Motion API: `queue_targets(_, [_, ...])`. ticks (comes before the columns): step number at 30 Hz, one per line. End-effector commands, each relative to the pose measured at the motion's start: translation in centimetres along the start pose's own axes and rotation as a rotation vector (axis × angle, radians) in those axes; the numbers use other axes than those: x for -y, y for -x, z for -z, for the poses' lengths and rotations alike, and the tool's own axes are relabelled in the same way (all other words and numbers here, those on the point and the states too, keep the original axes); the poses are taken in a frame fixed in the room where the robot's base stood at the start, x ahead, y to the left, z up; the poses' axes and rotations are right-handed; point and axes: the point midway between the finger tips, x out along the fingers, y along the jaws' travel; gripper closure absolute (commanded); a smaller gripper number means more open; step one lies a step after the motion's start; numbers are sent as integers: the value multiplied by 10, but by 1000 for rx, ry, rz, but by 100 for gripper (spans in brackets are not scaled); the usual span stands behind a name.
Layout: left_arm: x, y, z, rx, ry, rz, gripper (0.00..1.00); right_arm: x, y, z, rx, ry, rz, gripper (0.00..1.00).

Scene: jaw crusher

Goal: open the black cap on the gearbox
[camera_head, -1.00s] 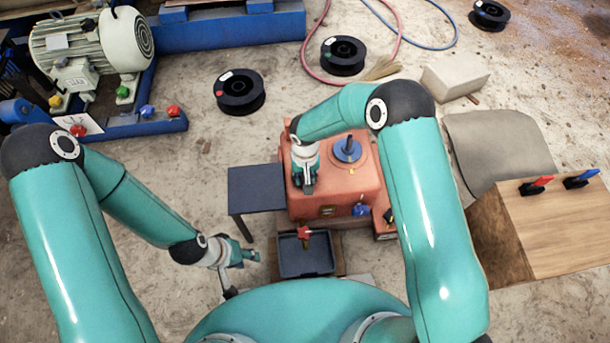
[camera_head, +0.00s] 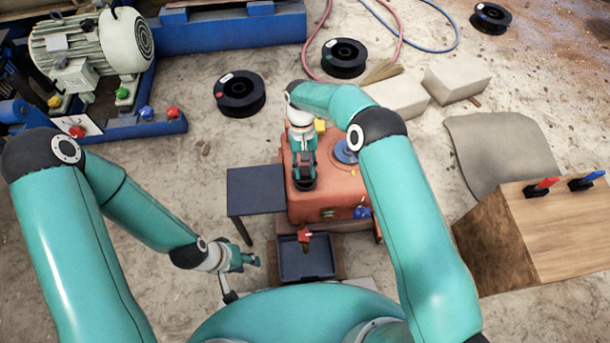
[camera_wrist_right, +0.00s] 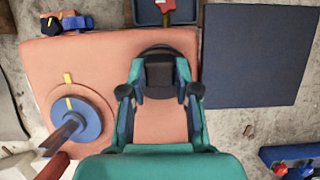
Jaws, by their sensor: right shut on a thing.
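The orange gearbox (camera_head: 325,200) stands in the middle of the head view; its top fills much of the right wrist view (camera_wrist_right: 150,125). The black cap (camera_wrist_right: 168,50) shows as a dark disc with a squarish raised part between my right fingers. My right gripper (camera_wrist_right: 160,78) is shut on this cap, one finger on each side. In the head view my right gripper (camera_head: 304,180) is over the gearbox's front left part and hides most of the cap. I cannot tell whether the cap has turned. My left gripper (camera_head: 246,261) hangs left of the black tray, apart from the gearbox; its jaws are too small to read.
A blue round part with a lever (camera_wrist_right: 80,118) sits on the gearbox beside the cap. A dark small table (camera_head: 255,190) adjoins on the left. A wooden box (camera_head: 540,235) stands right.

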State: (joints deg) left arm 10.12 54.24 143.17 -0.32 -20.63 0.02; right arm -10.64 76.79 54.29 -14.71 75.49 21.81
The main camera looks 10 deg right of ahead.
Motion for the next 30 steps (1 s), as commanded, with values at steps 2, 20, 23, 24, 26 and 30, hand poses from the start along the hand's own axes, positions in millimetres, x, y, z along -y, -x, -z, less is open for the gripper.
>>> queue_targets(2, [5,-15,0,0,0,0,60,-2,-4,8,19,-3,-1,100])
queue_targets(20, [12,-34,0,0,0,0,60,-1,7,6,107,1,2,100])
queue_targets(23, [12,-34,0,0,0,0,60,-1,8,6,106,1,2,61])
queue_targets(24, [12,-34,0,0,0,0,60,-1,8,6,107,1,2,55])
queue_targets(26, [12,-34,0,0,0,0,60,-1,8,6,108,1,3,45])
queue_targets(30, [12,-33,0,0,0,0,60,0,8,5,110,2,3,44])
